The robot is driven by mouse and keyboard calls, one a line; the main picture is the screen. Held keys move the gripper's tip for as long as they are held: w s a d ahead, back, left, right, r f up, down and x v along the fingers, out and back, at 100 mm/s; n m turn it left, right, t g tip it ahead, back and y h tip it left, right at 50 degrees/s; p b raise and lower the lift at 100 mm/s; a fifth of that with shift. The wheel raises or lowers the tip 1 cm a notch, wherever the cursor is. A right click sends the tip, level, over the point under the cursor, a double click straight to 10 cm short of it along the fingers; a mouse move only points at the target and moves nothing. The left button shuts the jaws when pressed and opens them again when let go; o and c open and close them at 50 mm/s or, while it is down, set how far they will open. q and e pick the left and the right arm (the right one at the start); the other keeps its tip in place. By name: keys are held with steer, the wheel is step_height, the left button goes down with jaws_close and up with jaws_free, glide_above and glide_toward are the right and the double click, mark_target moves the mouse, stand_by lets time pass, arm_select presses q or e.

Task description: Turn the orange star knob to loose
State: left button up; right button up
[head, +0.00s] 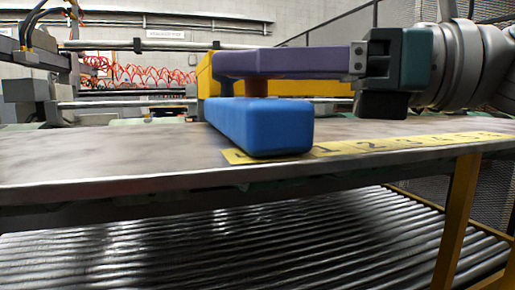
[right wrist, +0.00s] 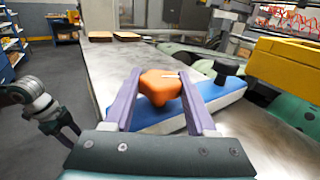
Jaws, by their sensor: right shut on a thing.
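The orange star knob (right wrist: 160,88) sits on the blue block (right wrist: 167,120) in the right wrist view, with a short white mark on its top. My right gripper (right wrist: 160,75) is shut on it, one purple finger on each side. In the head view my right gripper (head: 220,66) reaches in from the right above the blue block (head: 262,127), and the near finger hides most of the knob. My left gripper (right wrist: 68,132) shows at the left of the right wrist view, away from the block, its fingers apart and empty.
A black knob (right wrist: 228,70) stands on the blue block beside the orange one. A yellow block (head: 206,78) is behind. The metal table (head: 110,160) has a yellow numbered scale (head: 400,143) along its edge; its left part is clear. Rollers (head: 220,240) lie below.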

steer(key=n+g+b, duration=0.1)
steer(key=g+b, duration=0.1)
steer(key=shift+w+f+n+g+y+b, duration=0.1)
steer(key=shift+f+n+g+y+b, duration=0.2)
steer(key=shift+n+g, duration=0.1)
steer(key=n+g, duration=0.1)
steer(key=g+b, duration=0.1)
steer(key=shift+r+n+g+b, duration=0.25)
steer(key=shift+n+g+b, duration=0.05)
steer(key=shift+n+g, duration=0.1)
arm_select(q)
step_height(320, 180, down, 7)
steer(key=shift+r+b, duration=0.15)
steer(key=shift+b, duration=0.2)
arm_select(e)
steer(key=shift+n+g, duration=0.5)
steer(key=shift+g, duration=0.2)
arm_select(q)
steer(key=shift+d, duration=0.15)
arm_select(e)
steer(key=shift+g, duration=0.3)
steer(key=o, duration=1.4)
